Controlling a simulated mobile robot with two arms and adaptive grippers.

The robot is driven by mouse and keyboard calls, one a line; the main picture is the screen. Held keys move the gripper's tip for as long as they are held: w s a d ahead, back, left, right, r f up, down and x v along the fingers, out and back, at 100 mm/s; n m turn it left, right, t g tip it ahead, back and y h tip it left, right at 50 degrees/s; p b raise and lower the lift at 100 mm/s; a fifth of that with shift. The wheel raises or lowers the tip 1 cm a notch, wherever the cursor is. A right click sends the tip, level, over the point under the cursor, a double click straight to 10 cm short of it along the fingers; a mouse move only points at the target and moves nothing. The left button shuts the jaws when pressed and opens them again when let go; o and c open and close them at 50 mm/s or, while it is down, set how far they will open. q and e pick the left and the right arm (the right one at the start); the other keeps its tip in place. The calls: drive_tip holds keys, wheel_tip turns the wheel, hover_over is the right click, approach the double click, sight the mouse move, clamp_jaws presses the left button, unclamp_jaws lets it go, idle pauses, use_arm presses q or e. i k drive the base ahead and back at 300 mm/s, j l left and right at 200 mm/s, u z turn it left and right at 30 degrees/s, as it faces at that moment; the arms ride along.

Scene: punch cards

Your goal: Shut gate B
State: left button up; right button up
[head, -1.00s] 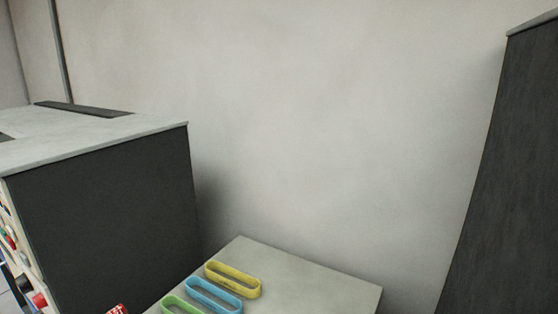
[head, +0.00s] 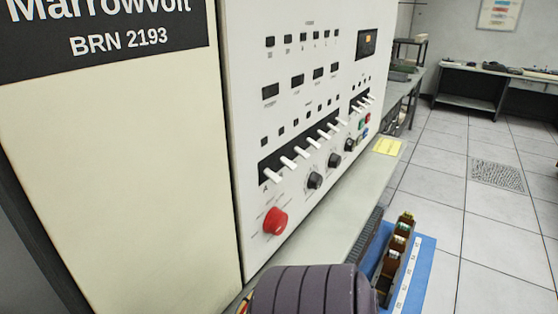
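I see nothing that I can make out as gate B. A white control panel (head: 300,95) fills the middle of the head view. It carries a row of white lever switches (head: 305,145), dark knobs (head: 315,180) and a large red knob or button (head: 276,221). Below it at the right, a dark brown rack-like piece (head: 395,255) with small light-coloured parts on top stands on a blue board (head: 418,275). I cannot read any gate label on it. Neither gripper is in view.
A cream cabinet panel (head: 120,170) marked Marrowvolt BRN 2193 stands at the left. A pale ledge (head: 350,205) runs below the controls, with a yellow note (head: 388,146) at its far end. A desk (head: 480,85) stands at the back. Tiled floor (head: 450,200) is clear at the right.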

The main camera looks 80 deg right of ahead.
sight(406, 294)
drive_tip(key=k+l+z, duration=0.3)
drive_tip(key=z, duration=0.2)
drive_tip(key=k+l+z, duration=0.45)
drive_tip(key=k+l, duration=0.2)
drive_tip(key=l, duration=0.15)
drive_tip(key=k+l+z, duration=0.1)
drive_tip(key=l, duration=0.25)
drive_tip(key=k+l, duration=0.25)
drive_tip(key=k+l+z, duration=0.1)
drive_tip(key=l, duration=0.35)
drive_tip(key=k+l, duration=0.2)
drive_tip(key=l, duration=0.15)
